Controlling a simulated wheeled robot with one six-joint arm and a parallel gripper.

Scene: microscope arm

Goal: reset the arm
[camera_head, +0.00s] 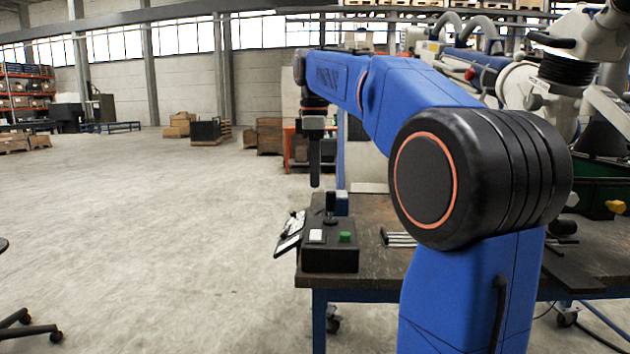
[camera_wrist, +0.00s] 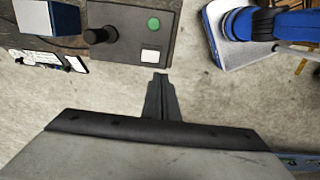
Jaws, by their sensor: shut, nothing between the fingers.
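A dark control box (camera_head: 330,258) sits at the near left corner of the workbench. It carries a green button (camera_head: 345,237), a white button (camera_head: 316,236) and a black joystick (camera_head: 330,205). In the wrist view the green button (camera_wrist: 154,24) and white button (camera_wrist: 150,55) lie on the box's right side, with the joystick (camera_wrist: 96,35) to their left. My gripper (camera_head: 315,184) points down above the box area, apart from it. In the wrist view my shut, empty fingertips (camera_wrist: 160,73) appear just below the white button, against the floor. White arm equipment (camera_head: 520,85) stands at the right.
A white-and-black panel (camera_head: 291,233) lies beside the box at the bench edge. Metal rods (camera_head: 398,238) lie on the workbench (camera_head: 375,262) to the right. The floor at left is open.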

